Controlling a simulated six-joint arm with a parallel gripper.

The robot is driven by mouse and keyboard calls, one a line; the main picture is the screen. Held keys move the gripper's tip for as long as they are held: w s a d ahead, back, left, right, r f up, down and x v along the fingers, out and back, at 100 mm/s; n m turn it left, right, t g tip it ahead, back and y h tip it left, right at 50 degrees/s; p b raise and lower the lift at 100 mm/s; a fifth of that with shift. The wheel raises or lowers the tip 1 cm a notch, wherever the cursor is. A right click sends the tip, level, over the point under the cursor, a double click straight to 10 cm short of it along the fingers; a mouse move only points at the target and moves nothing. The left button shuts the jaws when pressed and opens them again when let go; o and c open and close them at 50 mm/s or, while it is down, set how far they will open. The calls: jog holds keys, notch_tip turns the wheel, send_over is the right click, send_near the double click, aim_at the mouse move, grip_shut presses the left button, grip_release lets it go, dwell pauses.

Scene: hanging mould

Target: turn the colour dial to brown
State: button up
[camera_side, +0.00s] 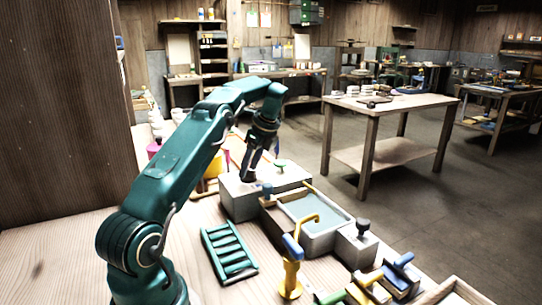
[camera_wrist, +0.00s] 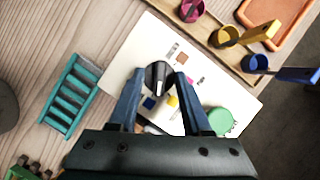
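The black colour dial (camera_wrist: 157,77) sits on a pale panel (camera_wrist: 125,58), with a light pointer mark facing the lower part of the wrist view. Colour patches lie around it: brown (camera_wrist: 181,58) to the upper right, blue (camera_wrist: 149,103) and yellow (camera_wrist: 172,101) below. My gripper (camera_wrist: 157,80) is open, its blue fingers apart on either side of the dial; I cannot tell whether they touch it. In the side view my gripper (camera_side: 249,177) points down at the top of the grey box (camera_side: 240,205), and the dial is hidden there.
A green round button (camera_wrist: 219,121) stands on the panel near the right finger; it also shows in the side view (camera_side: 280,163). A teal rack (camera_side: 229,252) lies on the bench. A grey basin (camera_side: 318,243) and yellow crank (camera_side: 291,270) stand to the right of the rack.

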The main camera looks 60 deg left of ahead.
dwell(0.4)
jog(key=shift+s+d+m+t, duration=0.1)
jog(key=shift+m+t, duration=0.5)
jog(key=shift+m, duration=1)
jog(key=w+d+r+m+t+y, duration=0.1)
jog(key=w+d+r+t, duration=0.15)
jog(key=d+r, duration=0.95)
jog(key=s+d+n+t+h, duration=0.1)
jog(key=s+d+n+t, duration=0.1)
jog(key=s+d, duration=0.2)
jog(key=s+d+r+n+t+h, duration=0.1)
jog(key=s+d, duration=0.3)
jog(key=d, duration=0.6)
jog(key=shift+s+d+r+n+t+h, duration=0.15)
jog(key=shift+s+r+n+t+h, duration=0.2)
jog(key=shift+n, duration=0.55)
